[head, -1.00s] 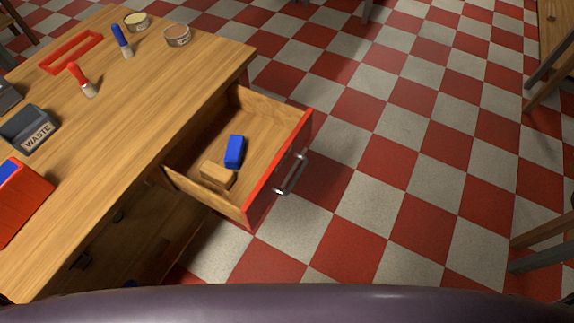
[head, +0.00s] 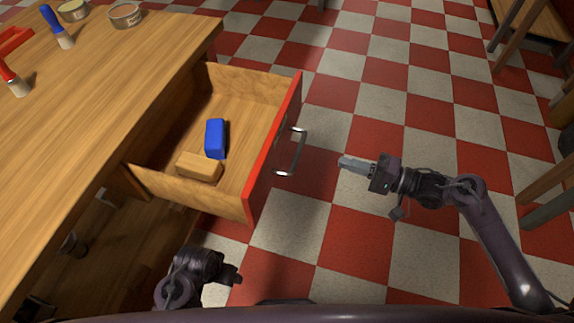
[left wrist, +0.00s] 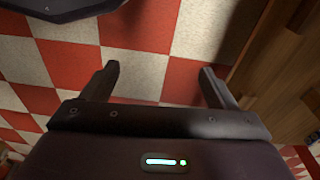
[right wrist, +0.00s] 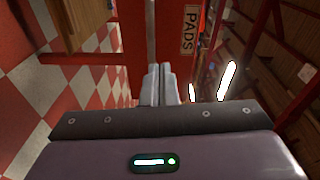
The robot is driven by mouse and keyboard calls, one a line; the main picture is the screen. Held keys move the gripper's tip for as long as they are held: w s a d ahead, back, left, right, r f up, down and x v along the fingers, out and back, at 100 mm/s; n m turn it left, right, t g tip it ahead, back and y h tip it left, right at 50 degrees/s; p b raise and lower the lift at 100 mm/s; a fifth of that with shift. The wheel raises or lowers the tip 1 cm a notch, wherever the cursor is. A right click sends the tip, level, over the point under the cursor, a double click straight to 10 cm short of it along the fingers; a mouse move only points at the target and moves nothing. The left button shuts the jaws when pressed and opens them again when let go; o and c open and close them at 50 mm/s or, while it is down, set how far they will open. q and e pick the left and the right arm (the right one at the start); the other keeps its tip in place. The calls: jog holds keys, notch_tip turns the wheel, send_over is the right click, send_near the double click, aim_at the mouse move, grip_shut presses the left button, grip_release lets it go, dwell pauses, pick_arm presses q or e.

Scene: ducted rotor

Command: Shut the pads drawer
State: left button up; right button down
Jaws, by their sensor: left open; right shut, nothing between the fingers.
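The pads drawer (head: 262,165) stands pulled out from the wooden desk, with a red front and a silver handle (head: 291,152). Inside lie a blue block (head: 215,138) and a tan block (head: 199,166). My right gripper (head: 345,162) is shut and empty, to the right of the handle and apart from it, pointing toward the drawer front. In the right wrist view, its closed fingertips (right wrist: 159,70) show below a PADS label (right wrist: 190,30). My left gripper (left wrist: 158,84) is open and empty over the floor; in the head view its arm is low, below the drawer.
The desk top (head: 110,90) holds a blue-handled brush (head: 57,28), a red-handled brush (head: 13,80) and round tins (head: 125,14) near its far edge. Wooden furniture (head: 545,190) stands at the far right.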

notch_tip(320, 180, up, 2)
jog(key=s+a+g+y, duration=0.1)
jog(key=s+g, duration=0.1)
jog(key=b, duration=0.2)
send_near(276, 147)
jog(key=x, duration=0.5)
jog(key=shift+a+f, duration=0.2)
jog(key=shift+f, duration=0.05)
jog(key=shift+w+a, duration=0.3)
jog(key=shift+a, duration=0.4)
pick_arm(q)
notch_tip(276, 147, up, 6)
jog(key=shift+d+r+m, duration=0.15)
jog(key=shift+r+m, duration=0.1)
jog(key=shift+m, duration=0.05)
